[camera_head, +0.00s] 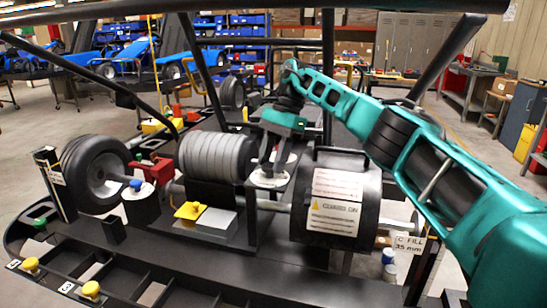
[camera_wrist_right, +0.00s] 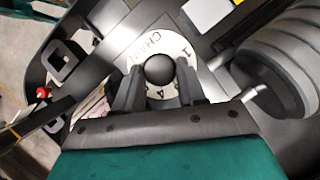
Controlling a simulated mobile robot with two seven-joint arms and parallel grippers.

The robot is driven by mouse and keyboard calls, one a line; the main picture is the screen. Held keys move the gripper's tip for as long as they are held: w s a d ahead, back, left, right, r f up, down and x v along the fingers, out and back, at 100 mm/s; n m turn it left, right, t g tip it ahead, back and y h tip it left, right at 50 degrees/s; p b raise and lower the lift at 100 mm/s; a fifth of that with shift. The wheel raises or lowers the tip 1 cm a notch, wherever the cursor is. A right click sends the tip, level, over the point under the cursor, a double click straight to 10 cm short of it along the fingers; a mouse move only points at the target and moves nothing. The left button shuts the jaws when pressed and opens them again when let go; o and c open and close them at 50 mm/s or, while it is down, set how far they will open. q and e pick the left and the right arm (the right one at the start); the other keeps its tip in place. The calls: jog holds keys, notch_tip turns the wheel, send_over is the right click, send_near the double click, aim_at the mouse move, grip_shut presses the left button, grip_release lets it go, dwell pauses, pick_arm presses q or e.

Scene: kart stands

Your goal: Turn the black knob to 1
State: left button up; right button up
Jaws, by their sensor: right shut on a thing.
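The black knob (camera_wrist_right: 159,70) shows in the right wrist view as a round dark cap at the centre of a white dial. The white dial (camera_wrist_right: 160,42) carries the letters "CHAN" at upper left, a "1" at upper right and a "4" below the knob. My right gripper (camera_wrist_right: 158,80) is shut on the knob, with one dark finger on each side. In the head view my right gripper (camera_head: 273,163) reaches down onto the white dial (camera_head: 270,181), and its fingers mostly hide the knob. My left gripper is not in view.
A black drum (camera_head: 342,200) with paper labels stands right of the dial. A ribbed grey roller (camera_head: 217,156) and a wheel (camera_head: 95,173) lie to the left. A blue knob (camera_head: 136,185) and a yellow knob (camera_head: 190,210) are nearby. Dark frame bars cross above.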

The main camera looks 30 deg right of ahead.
jog(key=shift+n+g, duration=0.3)
jog(key=shift+n, duration=0.3)
jog(key=o, duration=1.1)
jog(key=shift+c, duration=0.2)
